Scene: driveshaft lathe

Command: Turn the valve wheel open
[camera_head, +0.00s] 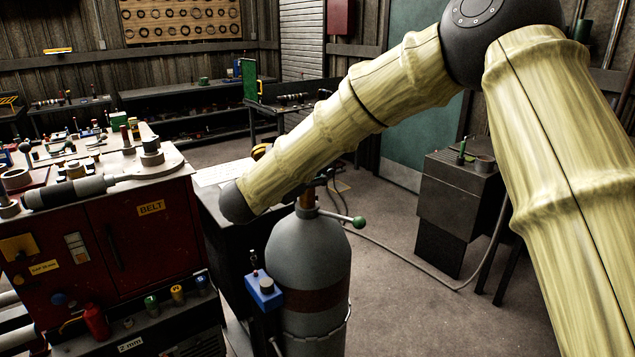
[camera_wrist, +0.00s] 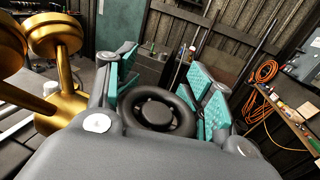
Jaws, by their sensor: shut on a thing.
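The valve wheel (camera_wrist: 157,108) is a black ring with spokes and a round hub, seen in the middle of the wrist view. My gripper (camera_wrist: 166,80) has teal-padded fingers on the left and right of the wheel and is shut on it. Part of the wheel's near edge is hidden by the gripper's grey body. My arm hides the gripper there, and I cannot clearly make out the wheel.
Brass round fittings (camera_wrist: 55,42) sit close at the left of my gripper. A green-ended rod (camera_head: 357,222) sticks out by the cylinder's top, and a blue box (camera_head: 265,290) is at its left side. A red machine cabinet (camera_head: 125,235) stands left. Floor (camera_head: 400,300) is open to the right.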

